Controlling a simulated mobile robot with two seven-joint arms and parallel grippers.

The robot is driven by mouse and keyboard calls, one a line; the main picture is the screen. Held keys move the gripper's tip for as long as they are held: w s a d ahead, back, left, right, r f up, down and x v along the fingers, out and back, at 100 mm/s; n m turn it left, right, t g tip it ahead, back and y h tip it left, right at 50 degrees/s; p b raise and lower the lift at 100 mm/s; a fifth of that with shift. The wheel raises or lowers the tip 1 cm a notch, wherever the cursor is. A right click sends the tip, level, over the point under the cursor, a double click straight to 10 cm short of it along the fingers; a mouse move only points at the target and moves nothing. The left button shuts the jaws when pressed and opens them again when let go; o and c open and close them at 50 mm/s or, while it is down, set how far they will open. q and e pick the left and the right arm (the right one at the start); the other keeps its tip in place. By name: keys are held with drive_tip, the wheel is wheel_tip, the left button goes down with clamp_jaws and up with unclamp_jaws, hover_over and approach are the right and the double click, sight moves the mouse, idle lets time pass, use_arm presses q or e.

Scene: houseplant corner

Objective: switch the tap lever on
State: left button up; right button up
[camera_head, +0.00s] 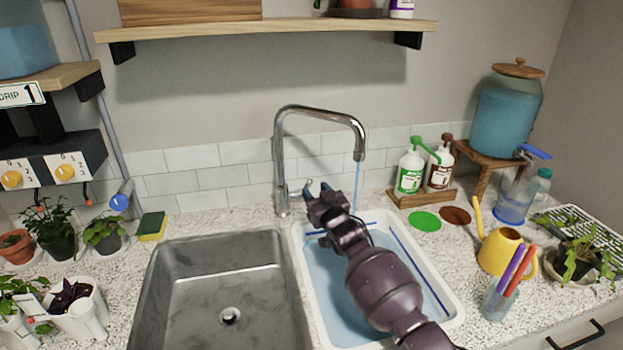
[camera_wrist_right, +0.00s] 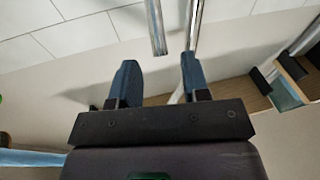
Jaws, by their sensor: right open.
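The chrome tap (camera_head: 281,165) stands behind the sinks, its spout arching to the right. A thin blue stream (camera_head: 357,185) hangs from the spout end down towards the white basin. The tap lever is not clearly made out; my gripper is close to where it would be on the tap body. My right gripper (camera_head: 319,188) is open, its blue fingertips just right of the tap's lower body. The right wrist view shows the two blue fingers (camera_wrist_right: 160,82) apart, with chrome tubes (camera_wrist_right: 156,25) beyond them. My left gripper is not in view.
A steel sink (camera_head: 225,300) lies left of the white basin (camera_head: 440,290), which my right arm crosses. Soap bottles (camera_head: 411,172) and a yellow watering can (camera_head: 499,250) stand to the right. A yellow-green sponge (camera_head: 151,226) lies left. A shelf (camera_head: 270,29) hangs above.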

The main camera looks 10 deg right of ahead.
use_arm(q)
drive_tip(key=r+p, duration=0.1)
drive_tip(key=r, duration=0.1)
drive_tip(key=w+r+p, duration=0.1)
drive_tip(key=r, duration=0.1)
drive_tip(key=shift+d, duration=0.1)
use_arm(e)
drive_tip(key=v, duration=0.4)
drive_tip(key=shift+s, duration=0.25)
drive_tip(key=shift+f, duration=0.1)
